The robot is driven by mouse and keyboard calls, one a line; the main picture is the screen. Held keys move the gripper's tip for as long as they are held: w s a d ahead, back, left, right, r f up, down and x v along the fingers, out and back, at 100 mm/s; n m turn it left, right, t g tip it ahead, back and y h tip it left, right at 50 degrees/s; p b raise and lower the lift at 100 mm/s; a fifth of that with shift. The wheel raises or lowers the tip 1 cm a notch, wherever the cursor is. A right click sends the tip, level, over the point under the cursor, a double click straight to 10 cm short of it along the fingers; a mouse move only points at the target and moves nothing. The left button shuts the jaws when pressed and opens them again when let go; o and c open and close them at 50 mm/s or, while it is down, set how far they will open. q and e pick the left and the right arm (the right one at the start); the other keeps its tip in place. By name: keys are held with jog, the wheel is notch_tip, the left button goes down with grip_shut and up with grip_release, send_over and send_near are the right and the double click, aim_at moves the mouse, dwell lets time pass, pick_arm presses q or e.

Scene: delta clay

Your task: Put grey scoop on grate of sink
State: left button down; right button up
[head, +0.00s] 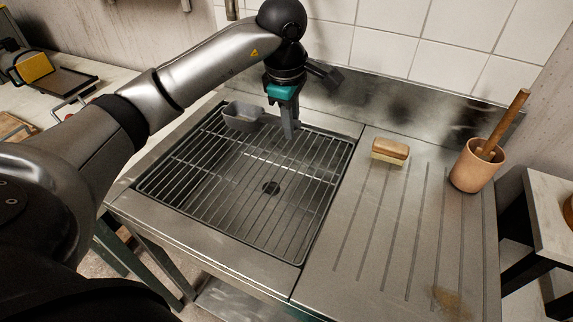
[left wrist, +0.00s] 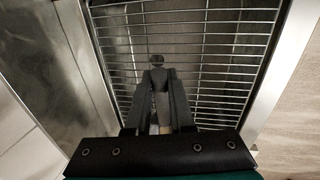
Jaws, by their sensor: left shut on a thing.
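The grey scoop (head: 243,116) shows in the head view as a small trough with a flared rim, over the back left corner of the sink grate (head: 240,252). My left gripper (head: 290,132) is just right of the trough, pointing down and close to the grate. It is shut on the scoop; in the left wrist view a grey, handle-like piece (left wrist: 160,86) lies between the fingers. The grate also shows in the left wrist view (left wrist: 232,70). I cannot tell whether the scoop touches it. My right gripper is not in view.
Right of the sink, the ridged drainboard (head: 345,225) holds a wooden brush (head: 390,150) and a clay pot (head: 477,168) with a wooden-handled tool. A steel backsplash (head: 400,105) stands behind. Most of the grate is bare. A side table with trays (head: 60,80) is at left.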

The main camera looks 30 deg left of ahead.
pick_arm(q)
notch_tip(320, 180, down, 8)
jog(key=shift+w+b, duration=0.1)
jog(key=shift+b, duration=0.45)
notch_tip(320, 180, down, 4)
jog(key=shift+f+b, duration=0.1)
jog(key=shift+b, duration=0.35)
jog(key=shift+f, duration=0.2)
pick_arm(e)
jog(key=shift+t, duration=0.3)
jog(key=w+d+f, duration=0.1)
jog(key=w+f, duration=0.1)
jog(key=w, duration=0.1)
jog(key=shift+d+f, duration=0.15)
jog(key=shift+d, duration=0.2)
pick_arm(q)
jog(key=c, duration=0.8)
grip_release()
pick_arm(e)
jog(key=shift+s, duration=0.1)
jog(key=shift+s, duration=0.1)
